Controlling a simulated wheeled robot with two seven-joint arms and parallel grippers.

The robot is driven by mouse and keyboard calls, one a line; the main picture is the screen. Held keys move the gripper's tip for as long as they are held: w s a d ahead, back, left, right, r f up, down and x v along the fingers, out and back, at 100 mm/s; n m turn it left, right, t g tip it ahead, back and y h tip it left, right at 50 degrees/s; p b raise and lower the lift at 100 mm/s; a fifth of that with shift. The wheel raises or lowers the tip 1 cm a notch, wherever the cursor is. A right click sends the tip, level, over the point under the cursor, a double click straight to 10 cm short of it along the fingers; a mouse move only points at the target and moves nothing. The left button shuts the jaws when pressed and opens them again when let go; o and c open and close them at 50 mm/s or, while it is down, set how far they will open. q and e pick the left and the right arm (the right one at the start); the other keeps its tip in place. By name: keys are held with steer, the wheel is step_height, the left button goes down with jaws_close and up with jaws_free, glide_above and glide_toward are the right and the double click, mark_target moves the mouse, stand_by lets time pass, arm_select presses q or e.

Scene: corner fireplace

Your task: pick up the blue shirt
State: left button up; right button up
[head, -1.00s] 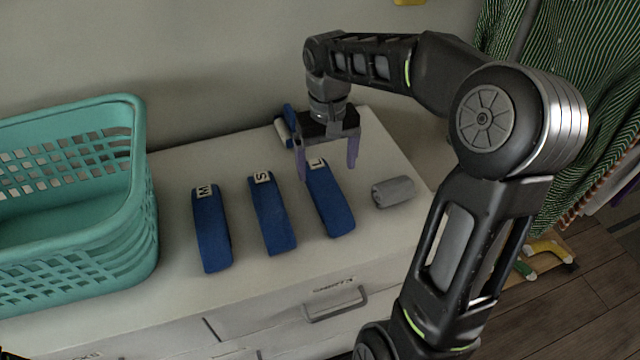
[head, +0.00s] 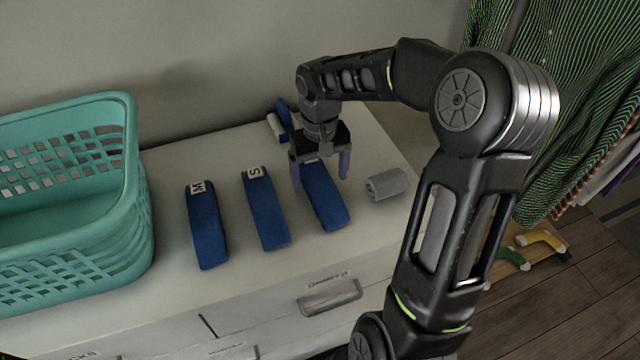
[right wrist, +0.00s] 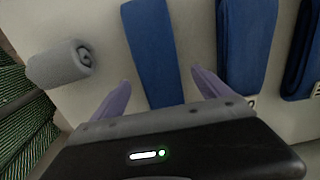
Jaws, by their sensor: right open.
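Three folded blue shirts lie in a row on the white dresser top: one tagged M (head: 206,228), one tagged S (head: 264,210), and a right-hand one (head: 326,200) whose tag is hidden now. My right gripper (head: 320,182) is open, pointing down, with its purple fingers on either side of the right-hand blue shirt near its far end. In the right wrist view this shirt (right wrist: 153,50) runs between the open fingertips (right wrist: 164,90); I cannot tell whether they touch it. My left gripper is not in view.
A grey rolled cloth (head: 386,184) lies just right of the right-hand shirt. Behind the gripper is a blue and white item (head: 281,122), partly hidden. A teal basket (head: 140,215) stands at the left. Striped clothes (head: 540,90) hang at the right.

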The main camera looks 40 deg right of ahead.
step_height(320, 180, down, 2)
steer(key=shift+f, duration=0.1)
steer(key=shift+c, duration=0.5)
steer(key=c, duration=1.5)
